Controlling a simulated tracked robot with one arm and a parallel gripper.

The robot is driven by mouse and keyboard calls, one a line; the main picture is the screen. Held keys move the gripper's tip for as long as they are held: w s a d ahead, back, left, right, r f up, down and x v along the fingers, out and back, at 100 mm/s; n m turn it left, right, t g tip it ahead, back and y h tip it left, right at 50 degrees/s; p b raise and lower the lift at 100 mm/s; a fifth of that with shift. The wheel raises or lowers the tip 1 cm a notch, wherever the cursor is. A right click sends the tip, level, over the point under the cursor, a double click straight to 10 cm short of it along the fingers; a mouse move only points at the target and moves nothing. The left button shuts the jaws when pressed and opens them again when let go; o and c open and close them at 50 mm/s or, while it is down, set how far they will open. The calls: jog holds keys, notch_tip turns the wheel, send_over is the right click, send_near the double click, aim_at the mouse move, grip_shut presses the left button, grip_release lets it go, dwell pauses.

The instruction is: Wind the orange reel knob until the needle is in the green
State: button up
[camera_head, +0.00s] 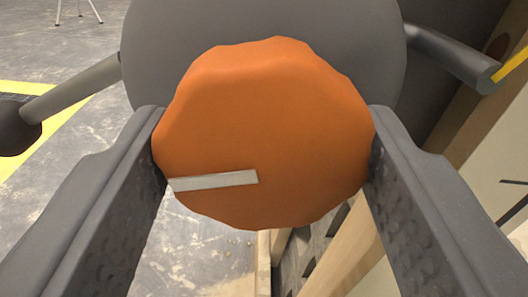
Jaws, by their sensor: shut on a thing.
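The orange reel knob (265,120) fills the middle of the view, with a scalloped edge. A pale marker strip (213,181) on its face runs from near the middle to the left edge, slightly below centre. My gripper (264,150) is shut on the knob, one dark finger touching its left side and the other its right side. Behind the knob is a dark grey round body (265,25). A gauge may be partly in view at the right edge, where a dark line (514,182) shows on a pale face; no green zone can be made out.
A grey bar (75,88) with a dark end sticks out to the left, and another (455,55) to the right. Wooden boards (355,250) stand at the right. The concrete floor (60,50) with a yellow line is open at the left.

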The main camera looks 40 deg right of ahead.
jog(key=m+b, duration=0.1)
jog(key=m, duration=0.3)
jog(key=shift+a, duration=0.1)
jog(key=shift+r, duration=0.1)
jog(key=o, duration=1)
jog(key=p+v, duration=0.3)
jog(key=v, duration=1)
jog(key=shift+s+a, duration=0.2)
jog(key=shift+a, duration=0.1)
